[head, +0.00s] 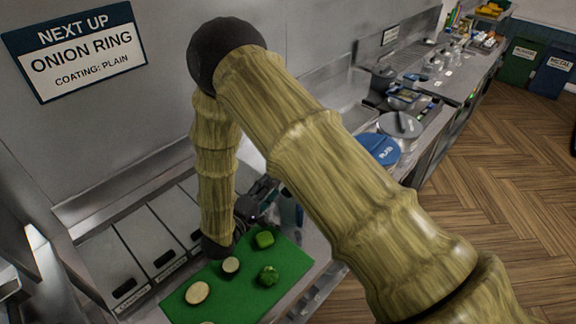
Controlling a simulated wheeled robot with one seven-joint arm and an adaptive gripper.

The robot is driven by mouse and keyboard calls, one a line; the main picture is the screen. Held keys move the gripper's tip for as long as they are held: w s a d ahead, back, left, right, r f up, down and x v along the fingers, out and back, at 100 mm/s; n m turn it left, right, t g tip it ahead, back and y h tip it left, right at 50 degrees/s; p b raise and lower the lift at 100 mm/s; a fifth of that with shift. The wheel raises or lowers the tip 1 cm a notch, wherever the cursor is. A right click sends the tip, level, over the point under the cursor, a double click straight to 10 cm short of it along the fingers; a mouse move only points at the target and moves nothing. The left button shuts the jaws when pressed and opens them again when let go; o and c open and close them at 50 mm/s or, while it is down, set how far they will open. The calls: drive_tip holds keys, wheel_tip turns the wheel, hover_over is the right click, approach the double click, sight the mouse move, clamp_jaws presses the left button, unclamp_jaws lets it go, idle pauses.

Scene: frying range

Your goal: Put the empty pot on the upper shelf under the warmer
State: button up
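My gripper (262,192) is a small dark shape behind my arm, just beyond the green cutting board. It is partly hidden, and I cannot tell whether it is open or shut or holds anything. I cannot make out the empty pot, the upper shelf or the warmer in this view. My arm covers much of the middle of the picture and may hide things behind it.
The green board (290,262) carries cut vegetables. Lidded bins (147,240) stand to its left. Round containers, one with a blue lid (380,147), stand along the counter. A wall sign (75,50) reads onion ring. Wooden floor (510,170) is open at right.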

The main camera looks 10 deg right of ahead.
drive_tip(key=f+x, duration=0.1)
drive_tip(key=x, duration=0.5)
drive_tip(key=shift+w+b, duration=0.4)
drive_tip(key=shift+w, duration=0.05)
drive_tip(key=shift+s+a+r, duration=0.15)
drive_tip(key=shift+s, duration=0.1)
drive_tip(key=shift+c, duration=0.3)
drive_tip(key=shift+w, duration=0.1)
clamp_jaws()
